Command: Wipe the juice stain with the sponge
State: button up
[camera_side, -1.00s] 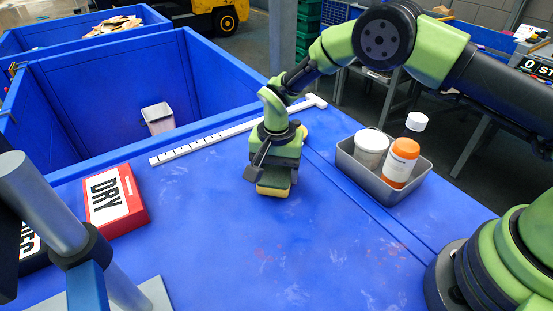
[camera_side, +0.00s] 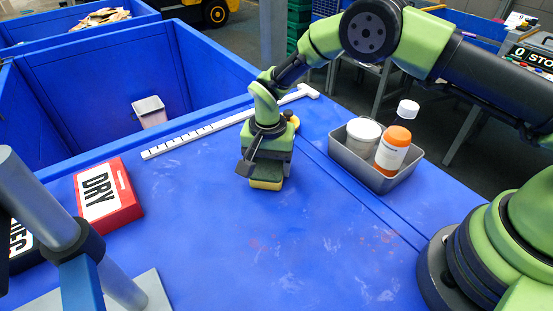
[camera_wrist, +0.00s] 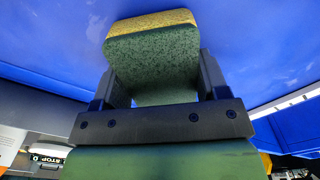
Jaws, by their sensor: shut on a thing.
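The sponge (camera_side: 266,184), yellow on one face and dark green on the other, is held between the fingers of my gripper (camera_side: 266,165). It is low at the blue table (camera_side: 200,225), in the middle of the side view; I cannot tell whether it touches. In the wrist view the sponge (camera_wrist: 155,60) sits between both fingers of my gripper (camera_wrist: 158,85). Faint reddish juice marks (camera_side: 262,245) lie on the table below the sponge in the side view, apart from it. More reddish specks (camera_side: 388,236) show to the right.
A red DRY box (camera_side: 107,197) stands at the left, by a grey post. A white ruler (camera_side: 215,127) lies behind my gripper. A metal tray (camera_side: 350,160) holds a white tub and an orange bottle (camera_side: 392,148). The front middle of the table is clear.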

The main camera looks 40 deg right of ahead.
jog(key=shift+r, duration=3.9)
